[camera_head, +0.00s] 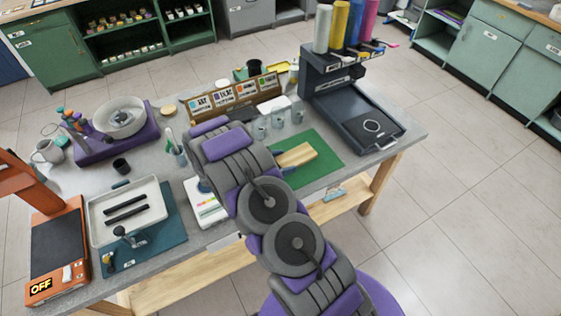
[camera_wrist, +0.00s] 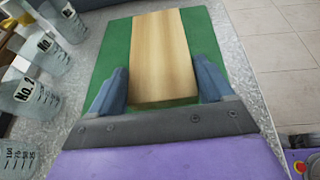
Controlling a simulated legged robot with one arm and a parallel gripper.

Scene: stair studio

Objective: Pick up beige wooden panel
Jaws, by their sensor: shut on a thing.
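The beige wooden panel (camera_wrist: 161,55) lies between the two blue-grey fingers of my gripper (camera_wrist: 166,90) in the wrist view. The fingers are shut on its sides near its close end. A green mat (camera_wrist: 117,45) shows below and around the panel. In the head view, the panel (camera_head: 297,155) appears over the green mat (camera_head: 320,163), just beyond the end of my arm. My gripper (camera_head: 287,160) is mostly hidden there by the arm. I cannot tell whether the panel touches the mat.
Labelled clear beakers (camera_wrist: 42,50) stand left of the mat. A dark machine (camera_head: 365,115) with coloured rolls stands at the back right of the table (camera_head: 405,135). A tray (camera_head: 108,236), an orange scale (camera_head: 57,280) and a purple-based device (camera_head: 95,143) occupy the left side.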

